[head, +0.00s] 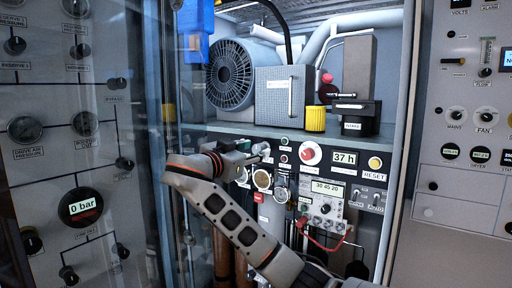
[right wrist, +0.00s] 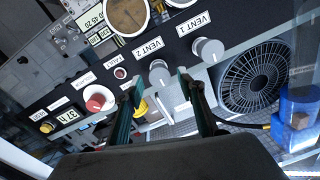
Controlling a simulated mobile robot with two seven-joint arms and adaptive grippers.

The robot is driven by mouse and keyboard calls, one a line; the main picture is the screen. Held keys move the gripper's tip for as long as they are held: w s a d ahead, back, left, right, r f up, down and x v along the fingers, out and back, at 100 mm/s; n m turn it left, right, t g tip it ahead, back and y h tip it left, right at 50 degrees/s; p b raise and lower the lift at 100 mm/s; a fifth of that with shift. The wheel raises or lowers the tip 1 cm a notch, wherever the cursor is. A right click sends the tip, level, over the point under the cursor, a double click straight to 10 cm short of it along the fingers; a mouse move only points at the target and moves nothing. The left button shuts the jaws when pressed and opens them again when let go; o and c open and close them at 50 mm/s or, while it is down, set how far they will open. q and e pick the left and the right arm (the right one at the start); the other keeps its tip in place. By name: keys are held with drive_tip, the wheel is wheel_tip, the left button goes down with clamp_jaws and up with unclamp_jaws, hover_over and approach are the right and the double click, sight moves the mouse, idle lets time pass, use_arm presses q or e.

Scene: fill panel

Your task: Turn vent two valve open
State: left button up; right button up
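The vent two valve is a grey round knob (right wrist: 160,73) beside the label "VENT 2" in the right wrist view, where the panel appears upside down. My right gripper (right wrist: 160,80) is open, with one dark finger on each side of this knob in the picture. I cannot tell whether the fingers touch it. In the head view my right gripper (head: 252,149) reaches the left part of the panel and hides some of it; a grey knob (head: 262,148) shows at its tips. The knob's turn position is unclear. My left gripper is not in view.
The vent one knob (right wrist: 208,50) sits close beside it. A red knob (head: 310,153), a "37 h" display (head: 344,158) and a yellow reset button (head: 375,162) lie to the right. A glass door (head: 130,120) stands left.

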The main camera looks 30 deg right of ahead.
drive_tip(key=shift+w+d, duration=0.3)
drive_tip(key=shift+d, duration=0.35)
drive_tip(key=c, duration=1.1)
drive_tip(key=shift+f, duration=0.15)
